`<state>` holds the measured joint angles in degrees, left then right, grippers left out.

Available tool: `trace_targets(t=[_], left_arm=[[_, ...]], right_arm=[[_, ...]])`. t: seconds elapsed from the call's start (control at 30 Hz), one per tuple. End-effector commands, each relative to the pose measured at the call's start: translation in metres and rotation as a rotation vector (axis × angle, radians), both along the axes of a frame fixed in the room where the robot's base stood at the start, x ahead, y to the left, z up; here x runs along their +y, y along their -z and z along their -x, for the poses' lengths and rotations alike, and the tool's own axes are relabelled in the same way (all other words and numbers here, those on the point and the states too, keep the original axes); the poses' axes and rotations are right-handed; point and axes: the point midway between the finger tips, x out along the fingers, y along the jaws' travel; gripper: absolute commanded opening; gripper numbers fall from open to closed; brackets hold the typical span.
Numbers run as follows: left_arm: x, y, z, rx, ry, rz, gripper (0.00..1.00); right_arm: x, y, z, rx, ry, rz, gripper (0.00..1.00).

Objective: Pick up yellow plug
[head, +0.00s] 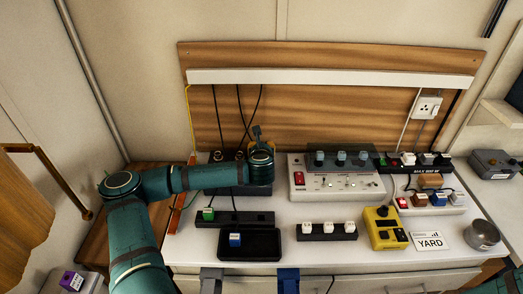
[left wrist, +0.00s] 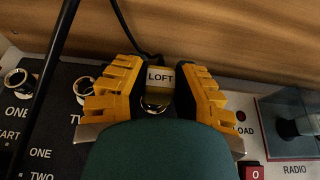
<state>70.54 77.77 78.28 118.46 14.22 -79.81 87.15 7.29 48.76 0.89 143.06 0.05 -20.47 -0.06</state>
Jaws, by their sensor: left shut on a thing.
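The yellow plug (left wrist: 160,99), with a white label reading LOFT, is between the yellow ribbed fingers of my left gripper (left wrist: 158,92) in the left wrist view. A dark cord runs up from it. The gripper is shut on the plug, above a round socket on a dark panel (left wrist: 62,135); I cannot tell whether the plug is still seated. In the head view my left gripper (head: 257,132) is at the back of the table, and my arm hides the plug.
Sockets marked ONE and TWO lie to the left in the wrist view. In the head view a grey switch console (head: 330,190) stands right of my gripper. Black cords hang behind it. A yellow device (head: 385,229), YARD card (head: 430,241) and metal cup (head: 482,234) are at the right.

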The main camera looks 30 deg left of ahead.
Motion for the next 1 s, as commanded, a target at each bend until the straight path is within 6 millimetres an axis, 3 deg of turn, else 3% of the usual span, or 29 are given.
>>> trace_targets(t=[0.27,0.7,0.83,1.0], left_arm=[[0.000,-0.005,0.000,0.001,-0.001,-0.001,0.00],[0.000,-0.082,0.000,-0.001,0.000,-0.003,0.00],[0.000,-0.095,0.000,0.000,0.000,-0.001,0.00],[0.000,-0.095,0.000,0.002,0.000,0.001,0.00]], right_arm=[[0.000,-0.002,0.000,0.001,0.000,0.000,0.47],[0.001,-0.027,0.005,0.012,-0.002,-0.003,0.47],[0.001,-0.030,0.006,0.014,-0.003,-0.003,0.47],[0.001,-0.028,0.006,0.014,-0.004,-0.003,0.47]])
